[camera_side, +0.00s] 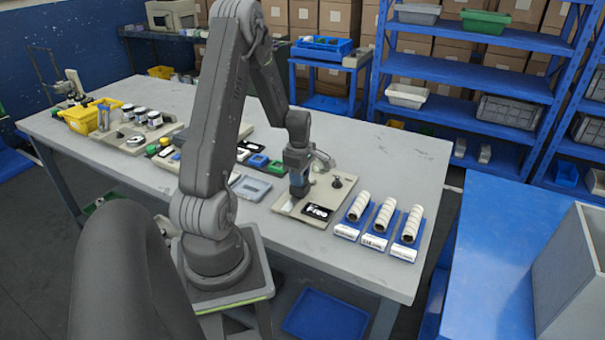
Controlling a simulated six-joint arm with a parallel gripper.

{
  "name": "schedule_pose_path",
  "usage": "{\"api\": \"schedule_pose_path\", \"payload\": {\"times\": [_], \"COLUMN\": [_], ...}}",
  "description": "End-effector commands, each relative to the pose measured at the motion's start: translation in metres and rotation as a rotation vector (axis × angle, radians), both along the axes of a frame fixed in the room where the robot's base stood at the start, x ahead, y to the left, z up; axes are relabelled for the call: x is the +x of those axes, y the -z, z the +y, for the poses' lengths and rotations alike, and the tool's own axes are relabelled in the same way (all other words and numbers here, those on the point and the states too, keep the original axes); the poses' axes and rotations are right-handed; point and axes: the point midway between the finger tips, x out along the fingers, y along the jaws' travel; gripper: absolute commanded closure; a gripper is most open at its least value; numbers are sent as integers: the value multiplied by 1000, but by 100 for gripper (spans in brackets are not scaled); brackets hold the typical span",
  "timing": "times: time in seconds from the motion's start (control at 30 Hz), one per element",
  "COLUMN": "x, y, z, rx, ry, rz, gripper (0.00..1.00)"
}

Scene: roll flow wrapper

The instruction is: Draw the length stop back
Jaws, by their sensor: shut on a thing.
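My gripper (299,188) points down over the left part of a beige machine plate (343,186) on the grey table. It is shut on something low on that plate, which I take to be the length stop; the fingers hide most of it. A black panel with white characters (317,212) lies on the plate just right of the fingertips. A dark knob (337,182) stands on the plate farther right, apart from the gripper.
A grey flat tray (250,188) and small coloured boxes (258,160) lie to the left. A yellow bin (92,116) is at the far left. The table's back right (400,150) is clear.

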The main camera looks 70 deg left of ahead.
Motion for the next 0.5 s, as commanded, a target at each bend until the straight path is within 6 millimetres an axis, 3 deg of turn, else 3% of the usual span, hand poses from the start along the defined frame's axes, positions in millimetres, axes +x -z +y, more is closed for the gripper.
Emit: {"api": "schedule_pose_path", "payload": {"times": [0.2, 0.5], "x": [-18, -20], "y": [0, 0], "z": [-18, -20], "rx": [1, -6], "ry": [0, 1], "rz": [-1, 6], "gripper": [100, 100]}}
